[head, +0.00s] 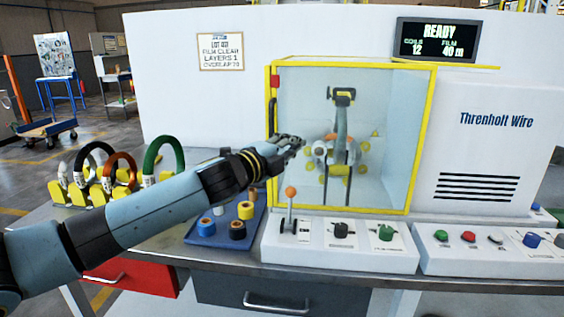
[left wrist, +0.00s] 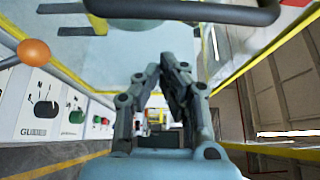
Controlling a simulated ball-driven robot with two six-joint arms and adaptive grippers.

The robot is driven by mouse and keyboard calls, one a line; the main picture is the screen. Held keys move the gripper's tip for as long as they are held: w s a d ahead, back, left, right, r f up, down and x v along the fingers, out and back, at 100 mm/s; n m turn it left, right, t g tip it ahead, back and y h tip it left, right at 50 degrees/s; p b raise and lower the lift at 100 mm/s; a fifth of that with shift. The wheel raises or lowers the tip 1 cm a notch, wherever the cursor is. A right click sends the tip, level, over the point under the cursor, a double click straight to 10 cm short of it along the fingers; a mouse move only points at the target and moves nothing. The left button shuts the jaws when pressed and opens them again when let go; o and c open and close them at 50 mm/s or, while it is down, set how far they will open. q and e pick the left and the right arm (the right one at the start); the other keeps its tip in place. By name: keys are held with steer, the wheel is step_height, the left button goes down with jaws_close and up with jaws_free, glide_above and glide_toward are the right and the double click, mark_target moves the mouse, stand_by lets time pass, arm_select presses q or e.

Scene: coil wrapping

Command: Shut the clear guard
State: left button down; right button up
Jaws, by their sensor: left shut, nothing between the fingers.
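The clear guard (head: 307,100) is a see-through panel in a yellow frame on the front of the white wrapping machine. Its frame spans the front of the chamber; I cannot tell whether it is fully seated. A dark upright bar, apparently its handle, is by the left frame edge (head: 272,118). My left gripper (head: 297,141) is shut and empty, close to that left edge, partly over the panel. In the left wrist view the shut fingers (left wrist: 168,62) point toward a dark bar (left wrist: 185,9) across the top. My right gripper is not in view.
Behind the panel is a ring head with yellow rollers (head: 335,150). Below stand a lever with an orange knob (head: 291,191) and a knob panel (head: 340,258). A blue tray (head: 196,240) of tape rolls and a rack of coils (head: 85,195) are at left.

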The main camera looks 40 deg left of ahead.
arm_select(q)
steer(key=s+d+b, duration=0.1)
steer(key=s+b, duration=0.3)
steer(key=s, duration=0.6)
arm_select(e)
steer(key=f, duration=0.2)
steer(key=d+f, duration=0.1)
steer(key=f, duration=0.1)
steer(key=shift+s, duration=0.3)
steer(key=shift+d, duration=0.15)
